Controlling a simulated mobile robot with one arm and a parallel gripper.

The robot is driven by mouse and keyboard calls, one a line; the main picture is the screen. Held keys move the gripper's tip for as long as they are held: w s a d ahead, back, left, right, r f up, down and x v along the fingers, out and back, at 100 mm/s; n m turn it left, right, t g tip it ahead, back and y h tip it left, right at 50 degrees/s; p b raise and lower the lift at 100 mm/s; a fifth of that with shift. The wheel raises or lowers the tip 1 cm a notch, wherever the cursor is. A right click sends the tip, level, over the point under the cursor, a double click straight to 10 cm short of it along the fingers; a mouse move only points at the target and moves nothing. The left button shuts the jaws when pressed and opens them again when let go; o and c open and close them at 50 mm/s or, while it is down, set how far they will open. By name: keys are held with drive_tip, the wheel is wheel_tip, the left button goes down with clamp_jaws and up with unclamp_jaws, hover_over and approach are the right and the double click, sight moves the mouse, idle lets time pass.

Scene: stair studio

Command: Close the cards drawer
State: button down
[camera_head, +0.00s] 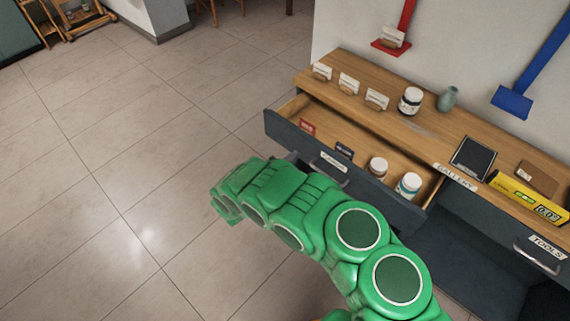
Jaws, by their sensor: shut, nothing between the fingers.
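The open drawer (275,124) is pulled out from the wooden-topped cabinet on the right. Its dark front has a white label (333,162), too small to read, and a grey bar handle (328,169). Inside lie a small red card item (307,127), a dark card item (344,151) and two white-lidded jars (377,168) (409,185). My green arm reaches up from the lower right, in front of the drawer front. My gripper is not clearly visible. A small grey piece shows between the arm and the drawer front; I cannot tell what it is.
A drawer front labelled TOOLS (547,248) is at right. The tiled floor (120,170) at left is clear.

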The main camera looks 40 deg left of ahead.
drive_tip(key=shift+w, duration=1)
drive_tip(key=shift+w, duration=0.1)
